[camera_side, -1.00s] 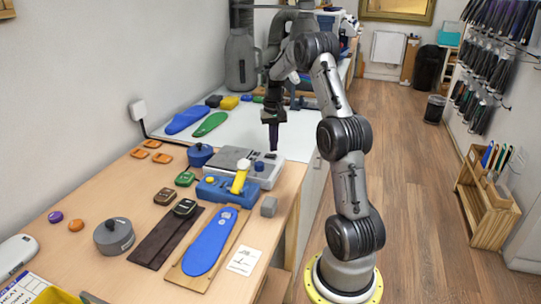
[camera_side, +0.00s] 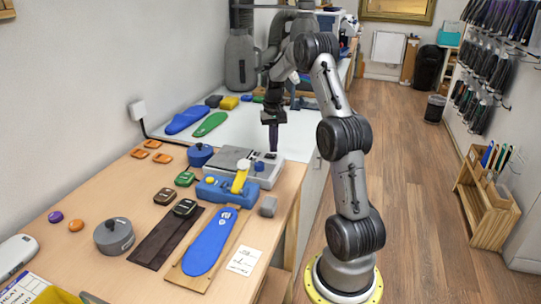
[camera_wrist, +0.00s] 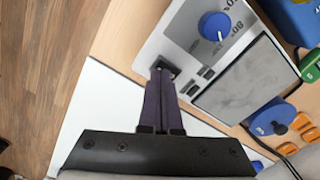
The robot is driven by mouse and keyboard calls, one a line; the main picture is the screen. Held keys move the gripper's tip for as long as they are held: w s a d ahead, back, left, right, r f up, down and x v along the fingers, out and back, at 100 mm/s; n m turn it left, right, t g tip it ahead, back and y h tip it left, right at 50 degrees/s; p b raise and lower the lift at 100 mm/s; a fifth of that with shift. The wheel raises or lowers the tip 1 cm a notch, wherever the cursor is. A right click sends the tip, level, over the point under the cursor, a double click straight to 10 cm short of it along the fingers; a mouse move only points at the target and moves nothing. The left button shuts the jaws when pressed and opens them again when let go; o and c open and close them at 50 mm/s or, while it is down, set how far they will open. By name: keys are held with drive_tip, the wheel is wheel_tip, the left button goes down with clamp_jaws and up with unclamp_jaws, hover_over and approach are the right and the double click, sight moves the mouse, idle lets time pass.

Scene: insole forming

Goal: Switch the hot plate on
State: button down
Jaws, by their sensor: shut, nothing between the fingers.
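The hot plate (camera_side: 232,158) is a light grey box on the wooden bench, with a flat grey heating plate (camera_wrist: 245,80) on top. Its panel carries a blue knob (camera_wrist: 214,26) with a white pointer line, and a black rocker switch (camera_wrist: 167,66). My gripper (camera_wrist: 160,76) is shut and empty, pointing down. Its dark fingertips are at the rocker switch in the wrist view and partly cover it. In the side view my gripper (camera_side: 273,150) is over the panel's far right end. I cannot tell whether the tips touch the switch, or which way it is tipped.
A blue device with a yellow handle (camera_side: 240,178) stands directly in front of the hot plate. A blue-lidded pot (camera_side: 200,155) is at its left. A blue insole (camera_side: 209,242) lies on a board nearer the camera. Blue and green insoles (camera_side: 210,124) lie on the white surface behind.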

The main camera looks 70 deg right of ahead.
sight(273, 155)
drive_tip(key=shift+f, duration=0.85)
idle(0.4)
drive_tip(key=shift+r, duration=0.1)
drive_tip(key=shift+r, duration=3.5)
